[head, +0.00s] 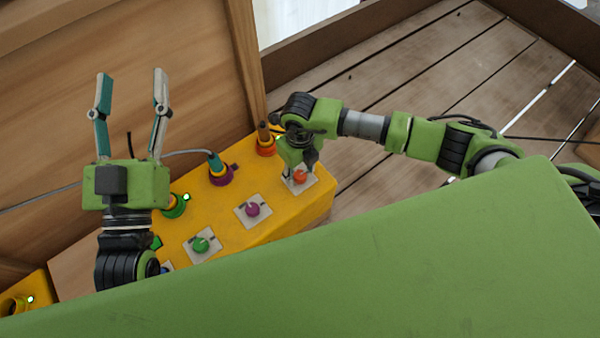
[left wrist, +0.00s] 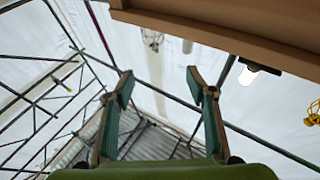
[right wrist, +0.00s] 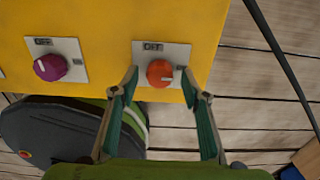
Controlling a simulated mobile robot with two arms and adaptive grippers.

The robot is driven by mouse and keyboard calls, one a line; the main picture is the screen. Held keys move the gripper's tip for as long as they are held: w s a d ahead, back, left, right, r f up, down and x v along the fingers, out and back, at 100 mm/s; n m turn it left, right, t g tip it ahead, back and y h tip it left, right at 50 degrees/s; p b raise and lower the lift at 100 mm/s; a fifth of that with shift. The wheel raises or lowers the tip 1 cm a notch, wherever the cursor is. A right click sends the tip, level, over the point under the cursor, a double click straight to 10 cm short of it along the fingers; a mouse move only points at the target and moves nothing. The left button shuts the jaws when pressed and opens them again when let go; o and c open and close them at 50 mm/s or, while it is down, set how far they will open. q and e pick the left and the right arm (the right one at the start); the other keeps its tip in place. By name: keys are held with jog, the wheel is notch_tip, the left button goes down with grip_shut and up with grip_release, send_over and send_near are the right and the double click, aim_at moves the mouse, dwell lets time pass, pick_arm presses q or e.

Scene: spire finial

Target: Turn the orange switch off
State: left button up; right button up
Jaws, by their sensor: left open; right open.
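The orange switch (head: 299,176) is a round knob on a pale plate at the right end of the yellow box (head: 285,222). In the head view my right gripper (head: 299,168) partly covers the plate. My left gripper (head: 131,72) is open, empty and raised, pointing up; its fingers show in the left wrist view (left wrist: 158,78).
A purple knob (head: 252,209) and a green knob (head: 201,244) sit on the same box. Coloured sockets with plugs, such as the purple one (head: 220,176), line its back. A wooden wall (head: 170,50) stands behind. Plank floor (head: 400,70) is clear at right.

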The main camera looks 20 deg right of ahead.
pick_arm(q)
jog(key=shift+s+r+t, duration=0.3)
jog(key=shift+r+t, duration=0.1)
jog(key=shift+r, duration=0.3)
pick_arm(e)
jog(key=shift+f, duration=0.4)
jog(key=c, duration=1.1)
